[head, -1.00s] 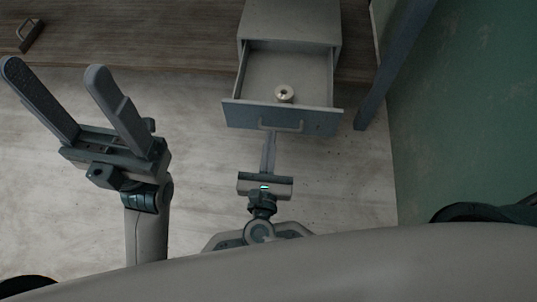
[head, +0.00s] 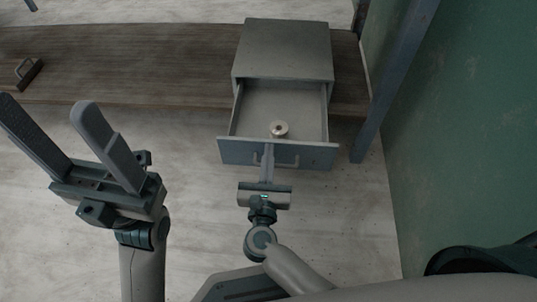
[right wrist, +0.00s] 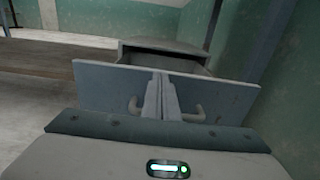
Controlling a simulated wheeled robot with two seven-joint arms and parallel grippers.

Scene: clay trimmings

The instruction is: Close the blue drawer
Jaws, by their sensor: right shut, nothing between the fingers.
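The blue drawer (head: 230,151) is pulled well out of its grey cabinet (head: 285,50). It also shows in the right wrist view (right wrist: 105,88), its front facing me, with the ends of a bent handle (right wrist: 193,112) on either side of my fingers. A small round metal piece (head: 279,129) lies inside the drawer. My right gripper (head: 267,150) is shut and empty, its fingertips at the middle of the drawer front by the handle; whether they touch is hard to tell. My left gripper (head: 48,112) is open and empty at the left, away from the drawer.
The cabinet stands on a dark wooden board (head: 140,65). A block with a handle (head: 28,74) lies at the far left of it. A blue-grey post (head: 395,80) and a green wall (head: 465,130) are close on the right.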

